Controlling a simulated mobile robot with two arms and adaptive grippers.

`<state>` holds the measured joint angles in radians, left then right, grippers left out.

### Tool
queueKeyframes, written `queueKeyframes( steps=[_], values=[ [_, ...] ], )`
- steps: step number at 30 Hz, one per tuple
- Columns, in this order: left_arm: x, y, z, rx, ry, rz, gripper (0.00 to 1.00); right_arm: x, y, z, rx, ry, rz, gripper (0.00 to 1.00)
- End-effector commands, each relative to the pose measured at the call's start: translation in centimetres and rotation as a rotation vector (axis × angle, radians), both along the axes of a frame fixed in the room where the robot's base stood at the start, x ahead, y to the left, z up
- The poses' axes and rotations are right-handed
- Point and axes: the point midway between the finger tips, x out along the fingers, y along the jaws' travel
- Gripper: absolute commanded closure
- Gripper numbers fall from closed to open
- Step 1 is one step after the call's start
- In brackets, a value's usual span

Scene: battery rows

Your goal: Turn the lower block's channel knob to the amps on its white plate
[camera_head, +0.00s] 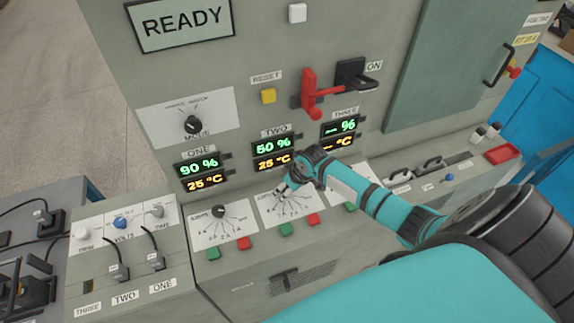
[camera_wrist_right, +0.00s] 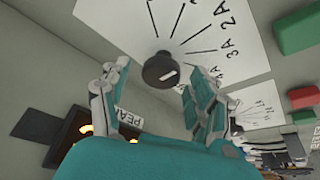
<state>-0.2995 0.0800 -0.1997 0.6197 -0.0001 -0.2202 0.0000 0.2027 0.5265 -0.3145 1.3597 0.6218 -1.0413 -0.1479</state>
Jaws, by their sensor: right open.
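A white plate (camera_head: 289,207) with fanned lines stands below display TWO; my right gripper (camera_head: 283,190) is over its upper part and hides its knob in the head view. In the right wrist view a round black knob (camera_wrist_right: 160,70) with a white mark sits on a white plate (camera_wrist_right: 215,58) with amp labels such as 2A and 3A. My right gripper (camera_wrist_right: 157,70) is open, with its fingers on either side of the knob; contact cannot be told. The neighbouring plate below ONE has its own black knob (camera_head: 219,211). My left gripper is not in view.
Displays ONE (camera_head: 198,175), TWO (camera_head: 273,155) and THREE (camera_head: 340,134) are above. Green (camera_head: 286,229) and red (camera_head: 313,218) buttons lie below the plate. A red lever (camera_head: 309,95), a yellow button (camera_head: 268,95) and a mode knob (camera_head: 193,125) are higher up.

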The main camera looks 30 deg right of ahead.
Motion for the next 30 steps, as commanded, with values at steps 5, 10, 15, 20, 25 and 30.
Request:
queueKeyframes(
  steps=[5,10,15,20,25,30],
  values=[
    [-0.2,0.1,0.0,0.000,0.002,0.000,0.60,-0.1,-0.1,0.3,0.000,-0.001,0.001,0.38],
    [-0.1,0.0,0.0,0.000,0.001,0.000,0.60,-1.0,-0.4,2.5,-0.002,-0.003,0.002,0.38],
    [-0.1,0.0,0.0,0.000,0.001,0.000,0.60,-2.4,-0.8,6.0,-0.004,-0.002,0.003,0.38],
    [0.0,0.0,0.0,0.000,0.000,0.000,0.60,-3.5,-1.1,8.8,-0.003,-0.002,0.003,0.38],
    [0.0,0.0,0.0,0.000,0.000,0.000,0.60,-4.2,-1.3,10.6,-0.001,-0.001,0.001,0.38],
    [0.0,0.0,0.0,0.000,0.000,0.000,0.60,-4.4,-1.3,11.1,0.000,0.000,0.001,0.38]
  ],
)
